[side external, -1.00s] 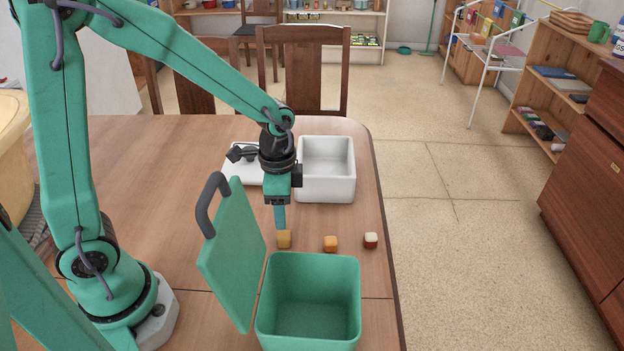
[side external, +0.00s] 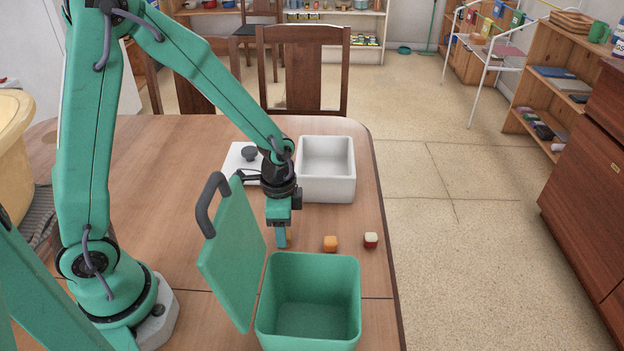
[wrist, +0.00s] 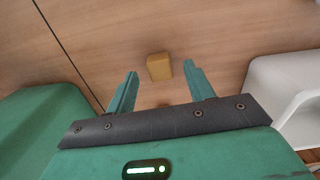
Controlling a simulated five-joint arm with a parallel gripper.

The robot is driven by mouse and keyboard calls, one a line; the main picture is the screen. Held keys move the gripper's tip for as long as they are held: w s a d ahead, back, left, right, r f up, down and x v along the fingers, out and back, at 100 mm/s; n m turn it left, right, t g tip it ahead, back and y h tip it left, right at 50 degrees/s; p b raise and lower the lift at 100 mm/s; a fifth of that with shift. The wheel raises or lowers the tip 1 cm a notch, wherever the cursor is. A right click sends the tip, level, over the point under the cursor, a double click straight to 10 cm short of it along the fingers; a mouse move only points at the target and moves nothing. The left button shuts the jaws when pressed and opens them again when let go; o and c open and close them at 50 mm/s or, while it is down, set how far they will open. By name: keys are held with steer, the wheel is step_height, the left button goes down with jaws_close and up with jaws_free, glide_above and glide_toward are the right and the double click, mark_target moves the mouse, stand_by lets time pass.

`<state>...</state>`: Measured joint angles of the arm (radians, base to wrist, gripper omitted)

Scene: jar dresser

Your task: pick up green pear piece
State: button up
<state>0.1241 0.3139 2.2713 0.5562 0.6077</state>
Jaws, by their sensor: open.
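No plainly green piece shows. A mustard-yellow cube-shaped piece (wrist: 159,67) lies on the wooden table, between my open fingertips in the wrist view, with a gap on each side. My gripper (side external: 281,240) points down over that spot in the side view and hides most of the piece. My gripper (wrist: 160,70) is open and holds nothing. An orange piece (side external: 330,243) and a dark red piece with a pale top (side external: 370,240) lie to its right in the side view.
A green bin (side external: 310,325) stands in front of the pieces, its lid (side external: 232,255) raised on the left. A white box (side external: 327,185) stands behind my gripper, next to its white lid (side external: 236,160). The table's right edge lies just beyond the red piece.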

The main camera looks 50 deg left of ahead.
steer(key=shift+f, duration=0.85)
steer(key=c, duration=1)
